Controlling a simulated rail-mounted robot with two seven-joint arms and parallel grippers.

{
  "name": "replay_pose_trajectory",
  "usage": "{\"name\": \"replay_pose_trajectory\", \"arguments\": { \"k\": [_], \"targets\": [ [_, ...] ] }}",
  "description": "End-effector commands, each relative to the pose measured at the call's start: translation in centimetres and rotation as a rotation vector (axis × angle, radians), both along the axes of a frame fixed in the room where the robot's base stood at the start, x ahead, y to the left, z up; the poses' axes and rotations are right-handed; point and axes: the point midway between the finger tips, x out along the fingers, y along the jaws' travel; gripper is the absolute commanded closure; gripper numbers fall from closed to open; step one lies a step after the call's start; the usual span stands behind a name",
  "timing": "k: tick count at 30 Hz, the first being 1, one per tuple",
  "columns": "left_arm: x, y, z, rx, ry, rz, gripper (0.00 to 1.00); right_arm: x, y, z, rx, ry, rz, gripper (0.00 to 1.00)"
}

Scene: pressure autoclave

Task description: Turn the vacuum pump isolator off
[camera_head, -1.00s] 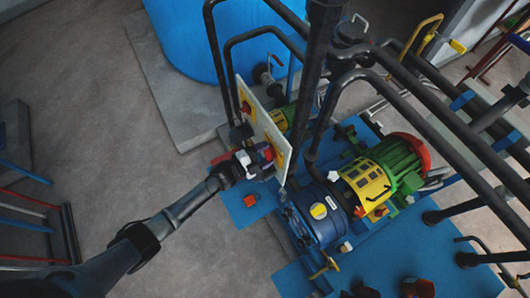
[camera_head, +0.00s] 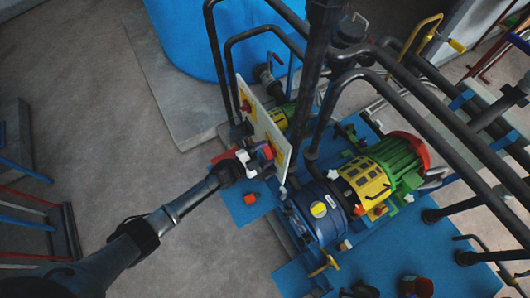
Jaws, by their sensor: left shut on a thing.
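A pale upright panel (camera_head: 276,143) stands left of the pump, seen nearly edge-on. Red knobs on yellow plates sit on its left face; the upper red knob (camera_head: 246,107) is in plain view. My left gripper (camera_head: 263,153) is at the lower part of this face, shut on a red isolator handle (camera_head: 267,150). The handle is mostly hidden by the fingers, so its angle cannot be told. The blue vacuum pump (camera_head: 316,214) with its yellow and green motor (camera_head: 381,172) is right of the panel. My right gripper is not in view.
Dark pipes (camera_head: 345,95) rise over the pump and pass close behind the panel. A blue tank (camera_head: 215,35) stands at the back. A small red-orange block (camera_head: 250,198) lies on the blue base.

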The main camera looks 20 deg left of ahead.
Motion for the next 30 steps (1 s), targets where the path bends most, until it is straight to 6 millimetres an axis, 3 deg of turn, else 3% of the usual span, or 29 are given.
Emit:
{"name": "replay_pose_trajectory", "arguments": {
  "k": [4,5,11,23,30],
  "targets": [
    [0.2,0.0,0.4,-0.006,-0.007,-0.001,0.60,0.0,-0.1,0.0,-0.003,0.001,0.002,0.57],
    [0.2,0.0,0.4,-0.006,-0.007,-0.001,0.33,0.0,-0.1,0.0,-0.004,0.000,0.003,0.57],
    [0.1,0.0,0.2,-0.003,-0.003,0.000,0.14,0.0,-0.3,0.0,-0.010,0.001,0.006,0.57],
    [-0.1,0.1,0.0,0.000,-0.001,0.001,0.13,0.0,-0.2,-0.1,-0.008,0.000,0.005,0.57],
    [-2.3,1.8,-0.2,0.002,0.001,0.001,0.13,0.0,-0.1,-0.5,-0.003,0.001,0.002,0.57]
  ]
}}
